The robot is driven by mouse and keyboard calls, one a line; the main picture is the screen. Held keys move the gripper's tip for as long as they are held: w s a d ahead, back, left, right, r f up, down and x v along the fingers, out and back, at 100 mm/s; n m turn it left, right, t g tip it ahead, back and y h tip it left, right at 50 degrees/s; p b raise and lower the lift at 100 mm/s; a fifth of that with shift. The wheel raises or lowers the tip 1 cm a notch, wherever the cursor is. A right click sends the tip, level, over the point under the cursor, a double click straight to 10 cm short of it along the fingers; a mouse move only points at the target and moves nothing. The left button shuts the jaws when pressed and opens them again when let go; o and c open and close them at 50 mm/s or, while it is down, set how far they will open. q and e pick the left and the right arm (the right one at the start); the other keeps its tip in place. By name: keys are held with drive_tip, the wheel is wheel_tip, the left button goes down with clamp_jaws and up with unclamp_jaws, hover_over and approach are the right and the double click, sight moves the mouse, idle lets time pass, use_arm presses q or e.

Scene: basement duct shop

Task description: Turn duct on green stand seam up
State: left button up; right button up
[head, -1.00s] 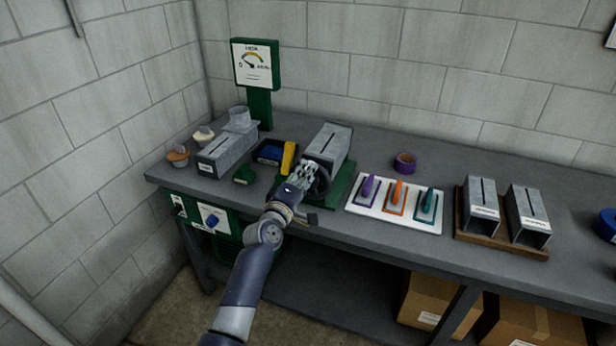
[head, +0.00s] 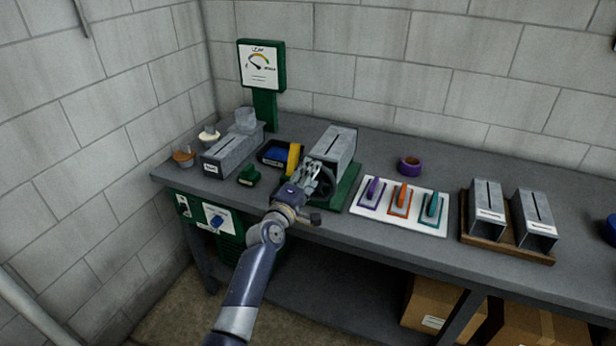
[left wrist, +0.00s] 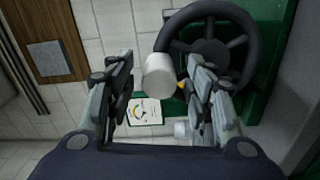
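A black handwheel (head: 328,187) is at the duct's near end. In the left wrist view the handwheel (left wrist: 205,45) shows large, with a pale round knob (left wrist: 159,75) at its rim. My left gripper (head: 313,176) is at the wheel in the head view. In the left wrist view my left gripper (left wrist: 160,90) is open, its fingers on either side of the knob with gaps visible. My right gripper is out of view.
Left of the stand are a yellow block (head: 294,158), a dark tray (head: 274,154), a small green block (head: 249,176) and another duct (head: 228,155). Right are a white board with trowel-like tools (head: 377,212) and two ducts on a wooden base (head: 502,246).

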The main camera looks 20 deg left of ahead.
use_arm(q)
drive_tip(key=s, duration=1.2)
drive_tip(key=shift+a, duration=0.2)
